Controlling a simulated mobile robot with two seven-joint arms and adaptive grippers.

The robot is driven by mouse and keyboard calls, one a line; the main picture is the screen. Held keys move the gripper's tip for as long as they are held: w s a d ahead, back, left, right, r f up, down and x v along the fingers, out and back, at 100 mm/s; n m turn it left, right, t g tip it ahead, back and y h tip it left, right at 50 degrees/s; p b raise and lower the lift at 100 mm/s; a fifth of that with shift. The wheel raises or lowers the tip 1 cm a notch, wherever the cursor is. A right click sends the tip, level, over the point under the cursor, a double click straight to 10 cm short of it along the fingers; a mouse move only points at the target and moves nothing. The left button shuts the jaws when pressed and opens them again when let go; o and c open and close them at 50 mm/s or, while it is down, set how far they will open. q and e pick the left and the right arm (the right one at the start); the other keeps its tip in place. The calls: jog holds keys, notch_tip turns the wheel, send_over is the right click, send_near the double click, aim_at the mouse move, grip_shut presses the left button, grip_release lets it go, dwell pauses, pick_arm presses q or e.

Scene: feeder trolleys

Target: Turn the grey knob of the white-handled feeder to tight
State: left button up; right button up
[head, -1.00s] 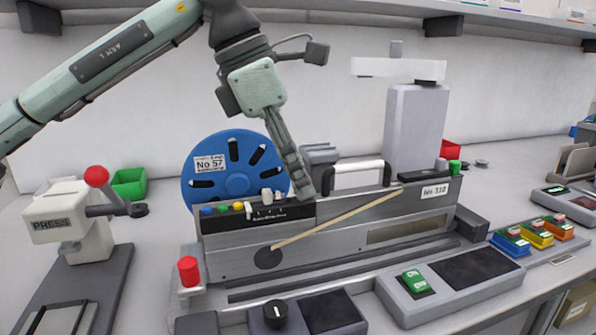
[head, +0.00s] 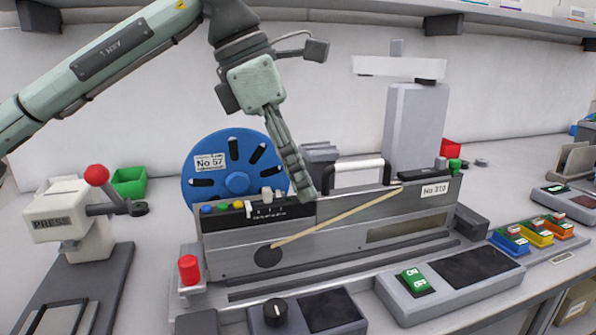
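The white-handled feeder (head: 330,236) is a long grey metal unit in the middle of the head view. Its white handle (head: 352,164) arches over the top edge. A light grey knob (head: 267,194) stands on the top at the left, behind a black strip with a scale and a white pointer. My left gripper (head: 304,194) reaches down from above, its tips at the feeder's top edge, right of this knob and left of the handle. Its fingers show as one narrow column, so their opening is unclear. I cannot tell whether they touch anything. My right gripper is out of view.
A blue reel (head: 236,172) stands behind the feeder. A press (head: 70,222) with a red ball is at the left. A red button (head: 189,269), a black dial (head: 275,312) and a green switch box (head: 416,282) lie in front. A white-grey column stands behind right.

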pick_arm(q)
jog(key=v, duration=1.2)
jog(key=shift+f, duration=0.1)
